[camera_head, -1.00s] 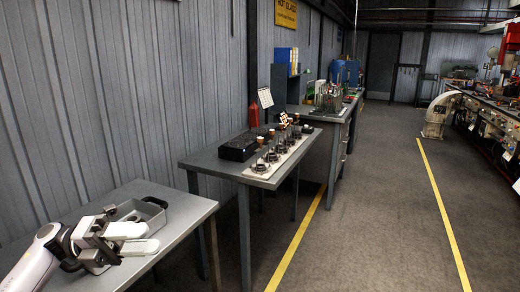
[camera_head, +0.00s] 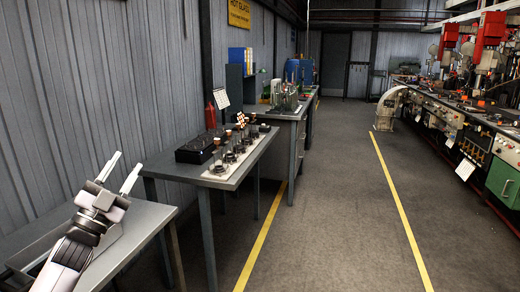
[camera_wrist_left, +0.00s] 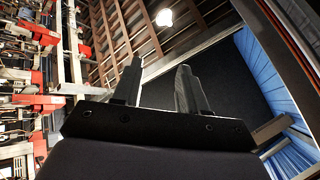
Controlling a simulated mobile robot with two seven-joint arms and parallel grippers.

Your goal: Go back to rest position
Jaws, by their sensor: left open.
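My left gripper (camera_head: 122,178) is at the lower left of the head view, raised in front of the near grey table (camera_head: 150,218). Its two fingers point up, spread apart, with nothing between them. In the left wrist view the two dark fingers (camera_wrist_left: 160,85) also stand apart and empty, with the ceiling and machinery behind them. My right gripper is in neither view. The grey tray seen earlier on the near table is mostly hidden behind my left arm.
A second table (camera_head: 168,167) holds a black box (camera_head: 196,148) and several moulds on a pale plate. A red bottle (camera_head: 210,115) stands behind it. A workbench (camera_head: 285,115) is farther back. Red-topped machines (camera_head: 486,40) line the right side. The floor (camera_head: 330,200) between yellow lines is clear.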

